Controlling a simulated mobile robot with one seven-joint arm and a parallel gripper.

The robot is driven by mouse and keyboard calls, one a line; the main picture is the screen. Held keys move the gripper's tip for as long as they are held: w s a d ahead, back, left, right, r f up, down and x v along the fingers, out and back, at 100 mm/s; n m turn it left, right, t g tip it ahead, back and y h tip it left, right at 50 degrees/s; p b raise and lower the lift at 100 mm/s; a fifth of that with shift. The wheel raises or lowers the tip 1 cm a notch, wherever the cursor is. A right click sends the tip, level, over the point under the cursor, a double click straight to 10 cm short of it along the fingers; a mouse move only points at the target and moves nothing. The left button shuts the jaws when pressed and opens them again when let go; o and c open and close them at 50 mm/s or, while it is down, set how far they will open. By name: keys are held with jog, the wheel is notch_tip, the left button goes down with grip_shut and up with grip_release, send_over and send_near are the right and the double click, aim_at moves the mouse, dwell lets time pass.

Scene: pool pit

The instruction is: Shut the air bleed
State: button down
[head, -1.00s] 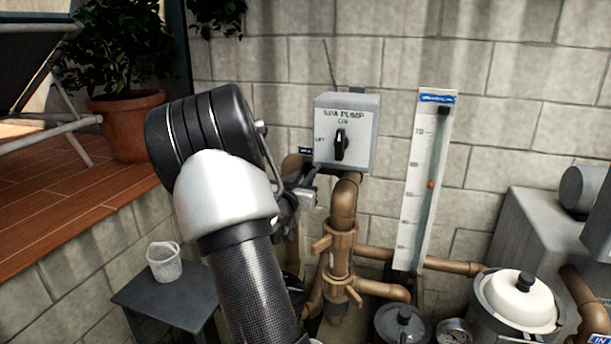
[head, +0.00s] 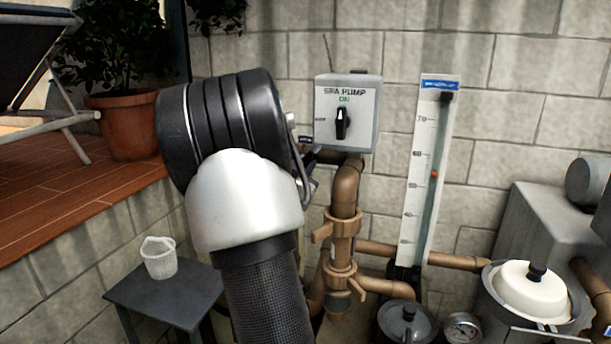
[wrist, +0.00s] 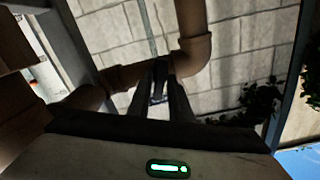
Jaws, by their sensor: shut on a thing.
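My gripper (wrist: 160,72) shows in the wrist view with its two dark fingers close together, reaching up to a brown pipe (wrist: 120,77) near its elbow. It is shut on a small part between the fingers, which looks to be the air bleed; the fingers hide most of it and its position cannot be read.
The grey spa pump box (head: 346,112) is on the block wall, its knob pointing to ON. A flow gauge (head: 432,170) stands right of it. A white-lidded pot (head: 530,290) is at lower right.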

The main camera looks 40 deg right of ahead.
jog(key=m+b, duration=0.2)
jog(key=b, duration=0.1)
jog(key=m+b, duration=0.2)
jog(key=b, duration=0.1)
jog(key=shift+f, duration=0.3)
jog(key=m+b, duration=0.4)
jog(key=b, duration=0.1)
jog(key=m+b, duration=0.4)
jog(key=shift+r+m+b, duration=0.25)
jog(key=shift+m+b, duration=0.45)
jog(key=shift+m, duration=0.4)
jog(key=c, duration=1.7)
grip_release()
jog(key=v, duration=0.7)
